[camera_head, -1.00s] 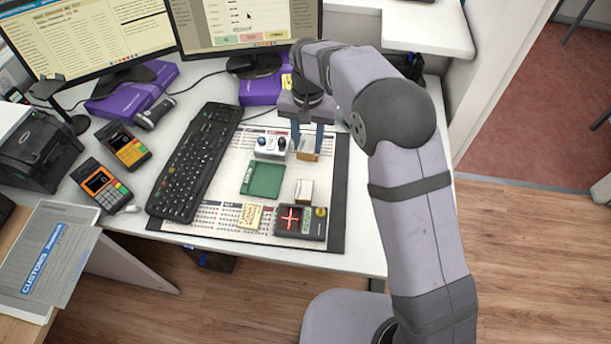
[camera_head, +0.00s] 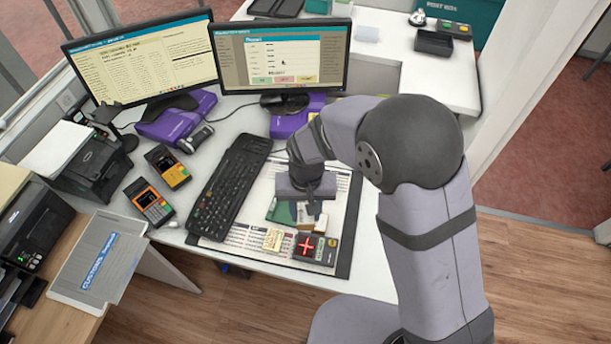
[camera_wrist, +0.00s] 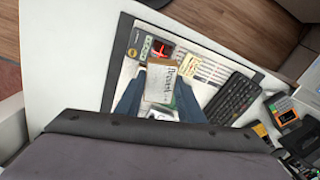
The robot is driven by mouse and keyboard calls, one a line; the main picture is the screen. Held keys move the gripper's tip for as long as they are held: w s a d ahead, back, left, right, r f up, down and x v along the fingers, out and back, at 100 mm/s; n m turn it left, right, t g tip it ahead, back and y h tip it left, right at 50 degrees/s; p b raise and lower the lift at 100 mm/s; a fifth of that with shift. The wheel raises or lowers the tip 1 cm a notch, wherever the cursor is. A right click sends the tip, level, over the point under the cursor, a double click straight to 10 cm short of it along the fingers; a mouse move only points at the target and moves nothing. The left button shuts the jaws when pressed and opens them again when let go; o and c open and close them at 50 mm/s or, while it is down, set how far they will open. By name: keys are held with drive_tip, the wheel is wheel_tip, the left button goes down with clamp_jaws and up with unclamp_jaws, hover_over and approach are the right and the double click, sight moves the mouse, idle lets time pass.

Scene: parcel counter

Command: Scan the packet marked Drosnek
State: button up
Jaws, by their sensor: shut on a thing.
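My gripper (camera_wrist: 161,84) has its two blue fingers shut on a small packet (camera_wrist: 160,86) with a white label. The dark print on the label is too small and blurred to read surely. In the head view, my gripper (camera_head: 306,190) is over the mat, and my own wrist hides much of what is below it. A pale packet with a tan side (camera_head: 306,216) shows just below it; I cannot tell whether this is the held one. The dark scanner (camera_head: 315,248) with a lit red cross lies at the mat's near edge, also in the wrist view (camera_wrist: 158,50), beyond the fingertips.
A black keyboard (camera_head: 230,187) lies left of my gripper. A green pad (camera_head: 281,213) and a yellow note (camera_head: 273,240) are on the mat. Two card terminals (camera_head: 150,203) (camera_head: 167,166) stand further left. Monitors (camera_head: 284,56) stand at the back.

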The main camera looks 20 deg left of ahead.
drive_tip(key=s+f+n, duration=0.1)
drive_tip(key=d+f+n, duration=0.1)
drive_tip(key=f, duration=0.1)
drive_tip(key=s+d+f+n, duration=0.1)
drive_tip(key=shift+s+d+f, duration=0.15)
drive_tip(key=shift+s+f, duration=0.15)
drive_tip(key=w+a+n, duration=0.2)
drive_tip(key=n, duration=0.1)
drive_tip(key=shift+w+f, duration=0.15)
drive_tip(key=shift+f, duration=0.05)
drive_tip(key=b, duration=0.8)
hover_over(306, 246)
wheel_tip(306, 246, down, 9)
drive_tip(key=shift+r, duration=0.1)
